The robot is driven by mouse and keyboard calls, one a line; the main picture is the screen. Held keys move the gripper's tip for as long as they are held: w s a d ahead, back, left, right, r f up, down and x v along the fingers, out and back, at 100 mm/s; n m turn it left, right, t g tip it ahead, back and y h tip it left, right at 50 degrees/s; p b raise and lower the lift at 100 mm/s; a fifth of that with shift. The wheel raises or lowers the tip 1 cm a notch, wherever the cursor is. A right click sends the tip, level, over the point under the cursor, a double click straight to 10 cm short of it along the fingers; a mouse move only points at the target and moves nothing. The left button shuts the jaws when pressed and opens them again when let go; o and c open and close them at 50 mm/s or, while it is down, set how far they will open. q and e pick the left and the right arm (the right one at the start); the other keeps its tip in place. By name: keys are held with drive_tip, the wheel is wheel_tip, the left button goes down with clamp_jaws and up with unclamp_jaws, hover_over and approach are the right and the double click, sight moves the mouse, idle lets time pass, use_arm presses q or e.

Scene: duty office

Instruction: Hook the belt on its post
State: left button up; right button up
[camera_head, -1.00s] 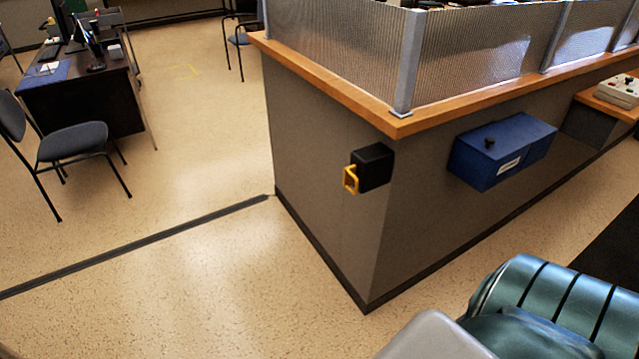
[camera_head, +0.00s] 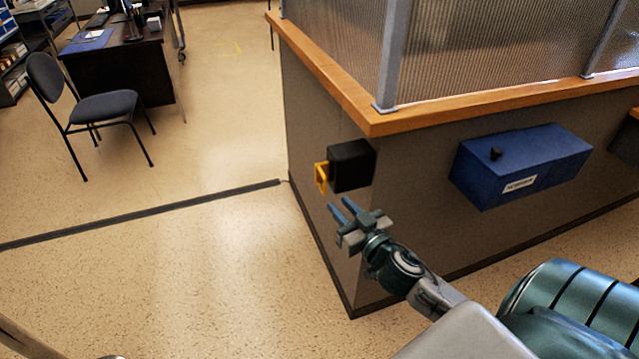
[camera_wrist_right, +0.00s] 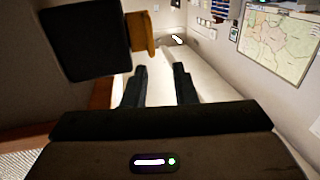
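A black belt box (camera_head: 352,165) is fixed to the grey counter wall near its corner, with a yellow belt end (camera_head: 321,177) on its left side. In the right wrist view the box (camera_wrist_right: 85,45) is at the upper left and the yellow end (camera_wrist_right: 140,33) is just beyond the fingers, slightly left of the gap. My right gripper (camera_head: 340,206) is open and empty, just below the yellow end in the head view. I see no contact between them. No belt is seen drawn out. I cannot make out a post. My left gripper is not in view.
A blue lidded box (camera_head: 523,165) hangs on the counter wall to the right. The counter's wooden edge (camera_head: 440,119) and glazed screen are above. A chair (camera_head: 108,104) and desk (camera_head: 125,60) stand at the left. Open floor (camera_head: 200,270) lies left of the counter, crossed by a dark strip (camera_head: 140,217).

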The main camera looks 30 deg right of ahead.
sight(320, 183)
drive_tip(key=w+p, duration=0.2)
drive_tip(key=w, duration=0.1)
drive_tip(key=w+p, duration=0.1)
drive_tip(key=w, duration=0.2)
drive_tip(key=w+p, duration=0.2)
drive_tip(key=w, duration=0.2)
drive_tip(key=shift+w+d+p, duration=0.1)
drive_tip(key=shift+d+p, duration=0.2)
drive_tip(key=shift+d, duration=0.05)
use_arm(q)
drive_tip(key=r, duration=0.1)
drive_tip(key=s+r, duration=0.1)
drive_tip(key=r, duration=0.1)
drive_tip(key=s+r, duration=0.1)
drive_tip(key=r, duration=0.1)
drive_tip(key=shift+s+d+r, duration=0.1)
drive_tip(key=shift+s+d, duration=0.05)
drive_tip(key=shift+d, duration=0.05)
use_arm(e)
clamp_jaws()
